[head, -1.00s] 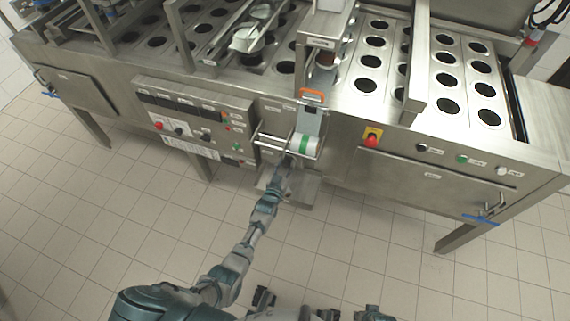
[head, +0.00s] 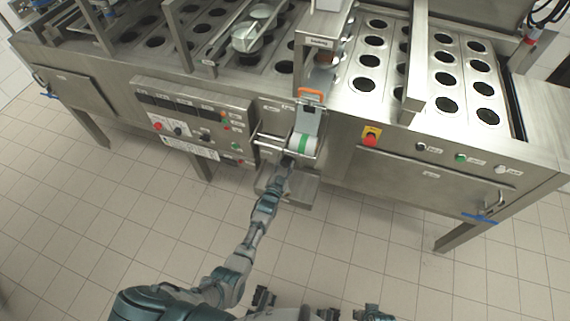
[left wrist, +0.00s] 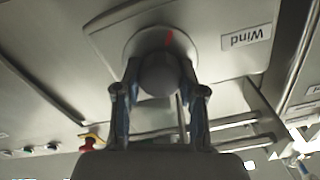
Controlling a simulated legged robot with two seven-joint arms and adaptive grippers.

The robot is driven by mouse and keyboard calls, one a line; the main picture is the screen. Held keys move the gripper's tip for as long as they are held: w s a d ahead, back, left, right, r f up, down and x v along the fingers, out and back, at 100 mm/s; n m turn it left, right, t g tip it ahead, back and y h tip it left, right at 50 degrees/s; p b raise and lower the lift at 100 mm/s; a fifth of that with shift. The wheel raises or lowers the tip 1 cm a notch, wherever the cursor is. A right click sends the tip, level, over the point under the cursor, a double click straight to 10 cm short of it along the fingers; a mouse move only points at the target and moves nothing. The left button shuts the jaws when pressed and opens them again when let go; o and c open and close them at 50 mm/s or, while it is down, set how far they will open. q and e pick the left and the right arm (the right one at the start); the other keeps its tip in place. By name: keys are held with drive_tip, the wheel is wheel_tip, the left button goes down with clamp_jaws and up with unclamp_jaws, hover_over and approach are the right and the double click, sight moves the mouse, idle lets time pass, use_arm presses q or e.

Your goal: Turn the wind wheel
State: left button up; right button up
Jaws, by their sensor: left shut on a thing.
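The wind wheel (left wrist: 165,75) is a round grey knob with a red mark on its disc, beside a label (left wrist: 247,37) reading "Wind" upside down in the left wrist view. My left gripper (left wrist: 160,88) is shut on the wheel, one finger on each side of the knob. In the head view my left gripper (head: 286,164) reaches the machine's front just below a white and green roll (head: 302,144). The wheel itself cannot be made out there. My right gripper is not in view.
The steel machine (head: 430,170) spans the back, with rows of round cup holes on top. A control panel (head: 195,125) is left of the gripper and a red emergency button (head: 370,139) is right. Metal bars (left wrist: 235,130) run close to the fingers. The tiled floor is clear in front.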

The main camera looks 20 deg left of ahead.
use_arm(q)
drive_tip(key=shift+s+f, duration=0.2)
drive_tip(key=shift+f, duration=0.3)
drive_tip(key=o, duration=1.2)
drive_tip(key=shift+c, duration=0.2)
drive_tip(key=shift+w+r, duration=0.15)
drive_tip(key=shift+r, duration=0.1)
drive_tip(key=s, duration=1.2)
drive_tip(key=shift+a, duration=0.15)
